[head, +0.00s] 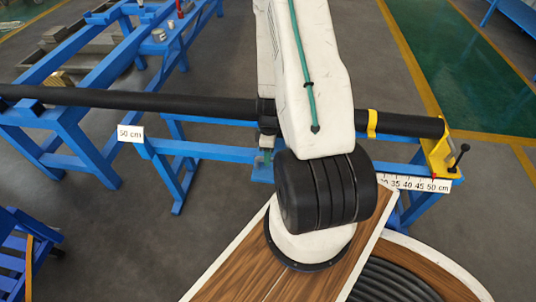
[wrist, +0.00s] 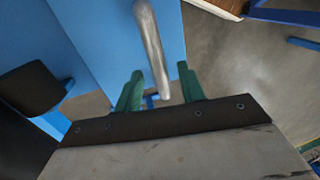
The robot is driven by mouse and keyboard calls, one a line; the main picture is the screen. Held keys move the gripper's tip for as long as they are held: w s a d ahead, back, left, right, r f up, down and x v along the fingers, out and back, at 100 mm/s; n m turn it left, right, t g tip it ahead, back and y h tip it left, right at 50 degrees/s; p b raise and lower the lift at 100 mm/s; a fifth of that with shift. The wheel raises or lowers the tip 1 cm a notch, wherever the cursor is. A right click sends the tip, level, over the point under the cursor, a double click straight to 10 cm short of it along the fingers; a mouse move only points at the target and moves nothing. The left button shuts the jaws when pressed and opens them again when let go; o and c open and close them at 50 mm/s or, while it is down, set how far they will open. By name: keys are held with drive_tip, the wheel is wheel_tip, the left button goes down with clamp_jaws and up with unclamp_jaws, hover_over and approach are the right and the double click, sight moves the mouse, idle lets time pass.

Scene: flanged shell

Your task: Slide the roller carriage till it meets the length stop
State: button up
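The length stop (head: 438,157) is a yellow bracket with a black lever knob, at the right end of the rail beside the pipe's end. A blue part (head: 262,172), probably the roller carriage, shows in the head view beside my arm, which hides most of it. In the wrist view a silver metal bar (wrist: 150,40), apparently a handle, stands in front of a blue surface (wrist: 105,35). My gripper (wrist: 160,88) has green fingers, one on each side of the bar's end, with gaps visible. It is open. In the head view my arm mostly hides it.
A long black pipe (head: 120,98) lies across the blue stands, with a yellow band (head: 372,124) near its right end. A white scale (head: 415,184) runs by the stop. A "50 cm" sign (head: 130,133) stands at left. A wooden top (head: 225,275) is in front.

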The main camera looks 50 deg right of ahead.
wheel_tip(320, 180, up, 8)
drive_tip(key=d, duration=0.1)
drive_tip(key=shift+w+d+f, duration=0.15)
drive_tip(key=shift+w+f, duration=0.05)
drive_tip(key=shift+w, duration=0.15)
idle(0.5)
drive_tip(key=s+a+r+m, duration=0.2)
drive_tip(key=a+r, duration=0.6)
drive_tip(key=r, duration=0.4)
drive_tip(key=s+a+r+m+t+h, duration=0.1)
drive_tip(key=s+a+r, duration=0.3)
drive_tip(key=a+r, duration=0.4)
drive_tip(key=s+a+r+m+t+h, duration=0.1)
drive_tip(key=s+a+r+m, duration=0.2)
drive_tip(key=a+r, duration=0.4)
wheel_tip(320, 180, up, 9)
drive_tip(key=shift+s+a+r, duration=0.15)
drive_tip(key=shift+s+a, duration=0.25)
drive_tip(key=shift+s, duration=0.2)
